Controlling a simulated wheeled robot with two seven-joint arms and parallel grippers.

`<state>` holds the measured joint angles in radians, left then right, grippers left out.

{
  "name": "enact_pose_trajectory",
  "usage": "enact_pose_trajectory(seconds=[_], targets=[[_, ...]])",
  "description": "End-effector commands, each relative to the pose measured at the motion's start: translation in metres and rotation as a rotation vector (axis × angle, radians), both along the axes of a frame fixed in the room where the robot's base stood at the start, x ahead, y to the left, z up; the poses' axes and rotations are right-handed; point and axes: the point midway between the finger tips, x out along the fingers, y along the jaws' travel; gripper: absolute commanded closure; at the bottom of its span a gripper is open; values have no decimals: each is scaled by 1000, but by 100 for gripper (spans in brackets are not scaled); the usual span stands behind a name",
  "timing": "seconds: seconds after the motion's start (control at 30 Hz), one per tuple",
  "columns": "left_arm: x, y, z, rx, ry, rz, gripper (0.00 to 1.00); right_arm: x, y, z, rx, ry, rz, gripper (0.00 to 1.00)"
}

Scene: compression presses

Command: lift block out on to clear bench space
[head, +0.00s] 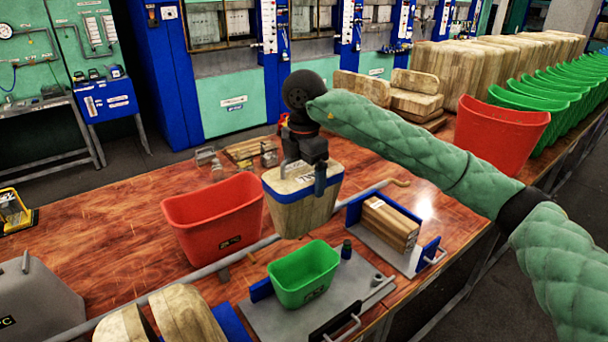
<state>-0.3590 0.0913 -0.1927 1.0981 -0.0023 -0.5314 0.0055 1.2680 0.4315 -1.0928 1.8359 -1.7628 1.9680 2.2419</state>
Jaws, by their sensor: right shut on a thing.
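My right gripper (304,168) comes down from above, at the end of the green padded arm that enters from the right. It is shut on a tapered wood-grained block (300,215) with a blue band near its top and a printed label. The block is upright, in front of the bench's middle. Whether its underside touches anything is hard to tell. The red-brown bench top (120,222) has bare space at the left. My left gripper is not in view.
A red bin (215,222) stands just left of the block. A green bin (303,275) sits on a grey plate in front. A wooden block (390,226) lies in a blue-ended fixture at the right. A grey rail crosses the bench. Another red bin (497,133) stands at the back right.

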Motion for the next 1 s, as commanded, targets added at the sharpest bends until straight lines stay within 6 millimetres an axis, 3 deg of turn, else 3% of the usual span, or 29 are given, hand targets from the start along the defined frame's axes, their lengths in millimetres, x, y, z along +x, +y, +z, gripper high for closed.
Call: enact_pose_trajectory(seconds=[0.5,1.0], targets=[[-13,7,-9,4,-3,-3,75,0,0,42,1,-2,0,75],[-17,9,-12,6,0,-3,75,0,0,53,1,-1,0,75]])
